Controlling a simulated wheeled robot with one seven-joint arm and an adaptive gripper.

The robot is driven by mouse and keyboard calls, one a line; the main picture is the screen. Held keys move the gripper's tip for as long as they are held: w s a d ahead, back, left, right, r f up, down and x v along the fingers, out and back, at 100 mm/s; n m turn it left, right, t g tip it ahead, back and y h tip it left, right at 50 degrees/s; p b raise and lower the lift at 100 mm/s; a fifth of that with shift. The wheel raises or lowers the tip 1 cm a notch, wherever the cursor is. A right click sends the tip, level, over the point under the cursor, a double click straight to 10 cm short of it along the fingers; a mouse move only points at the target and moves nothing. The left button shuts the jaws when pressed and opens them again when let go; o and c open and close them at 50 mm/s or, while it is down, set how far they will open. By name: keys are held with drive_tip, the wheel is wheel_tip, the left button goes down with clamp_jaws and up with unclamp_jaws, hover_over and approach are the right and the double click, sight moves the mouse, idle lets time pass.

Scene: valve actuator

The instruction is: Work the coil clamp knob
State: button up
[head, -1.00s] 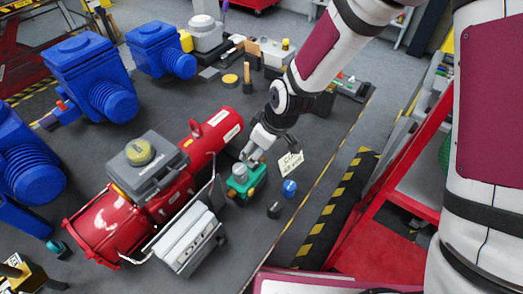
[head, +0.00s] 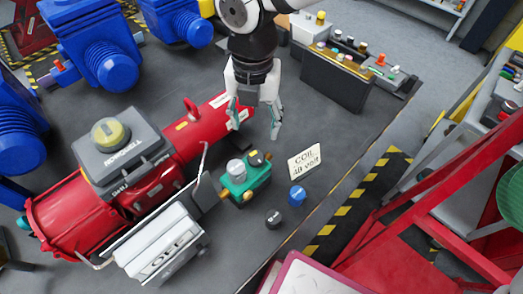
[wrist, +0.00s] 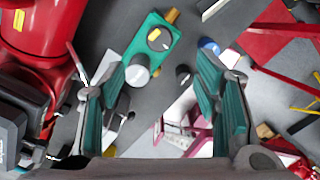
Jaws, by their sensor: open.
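A green valve block (head: 238,190) stands on the dark bench top, with a silver cylinder (head: 236,168) and a black knob with a yellow mark (head: 256,158) on top. The block also shows in the wrist view (wrist: 138,40), with its silver cylinder (wrist: 137,75) and marked knob (wrist: 159,39). I cannot tell which knob is the coil clamp knob. My gripper (head: 254,130) is open and empty, pointing down above and behind the block, apart from it. In the wrist view the block lies beyond my spread fingers (wrist: 162,68).
A blue knob (head: 297,195), a black knob (head: 273,219) and a "COIL 48 volt" sign (head: 305,161) stand right of the block. A red actuator (head: 75,215) with a grey box lies close on the left. A red frame (head: 400,225) is at right.

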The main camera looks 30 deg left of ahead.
sight(256, 157)
wheel_tip(256, 157, down, 12)
drive_tip(key=shift+s+f+p, duration=0.1)
drive_tip(key=shift+p, duration=0.65)
drive_tip(key=c, duration=1.1)
